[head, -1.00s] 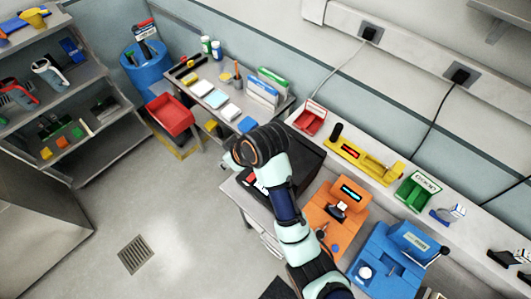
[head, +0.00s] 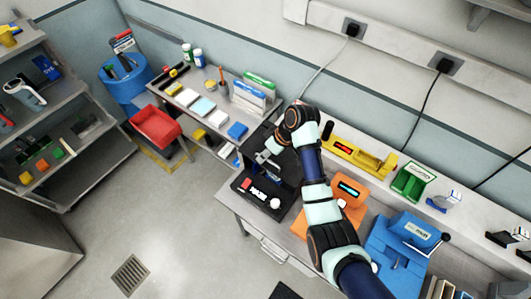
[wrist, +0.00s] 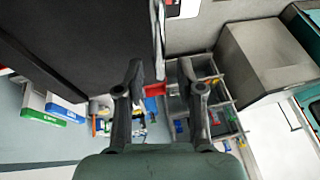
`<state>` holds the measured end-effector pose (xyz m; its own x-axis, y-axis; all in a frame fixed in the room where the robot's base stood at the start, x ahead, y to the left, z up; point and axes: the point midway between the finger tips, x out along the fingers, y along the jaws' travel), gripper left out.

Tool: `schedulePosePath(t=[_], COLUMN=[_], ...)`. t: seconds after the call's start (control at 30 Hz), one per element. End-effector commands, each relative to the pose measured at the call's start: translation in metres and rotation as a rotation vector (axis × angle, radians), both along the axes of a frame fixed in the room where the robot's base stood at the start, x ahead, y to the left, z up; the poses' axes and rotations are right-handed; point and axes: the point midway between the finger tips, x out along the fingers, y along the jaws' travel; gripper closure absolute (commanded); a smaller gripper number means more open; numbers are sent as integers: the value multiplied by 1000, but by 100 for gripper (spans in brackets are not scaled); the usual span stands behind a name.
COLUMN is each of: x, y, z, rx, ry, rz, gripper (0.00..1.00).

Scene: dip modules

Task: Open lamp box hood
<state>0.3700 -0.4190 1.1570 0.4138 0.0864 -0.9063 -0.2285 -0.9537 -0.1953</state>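The black lamp box (head: 262,196) stands at the left end of the workbench in the head view. Its front panel carries a red and white label and a white knob. My gripper (head: 263,157) is over the box, and my arm hides part of its rear. In the wrist view a large dark panel (wrist: 85,40), which looks like the box's hood, fills the upper left. My gripper's two fingers (wrist: 161,80) are apart there, with the panel's edge lying between them in the picture. I cannot tell whether they touch it. Nothing is held.
Right of the box stand an orange device (head: 348,190) and a blue device (head: 400,240). A yellow device (head: 365,158) and a green one (head: 411,181) sit on the ledge behind. A red bin (head: 157,128) is to the left.

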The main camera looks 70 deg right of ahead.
Motion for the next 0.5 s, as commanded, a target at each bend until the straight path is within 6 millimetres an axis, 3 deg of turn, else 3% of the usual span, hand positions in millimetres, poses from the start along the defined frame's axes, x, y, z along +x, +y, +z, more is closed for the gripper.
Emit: schedulePosePath(t=[0.23,0.43,0.5], x=[1,1,1], y=[0,0,0], z=[-2,-1,-1], rx=[0,0,0], ry=[0,0,0], rz=[0,0,0], gripper=[63,96,100])
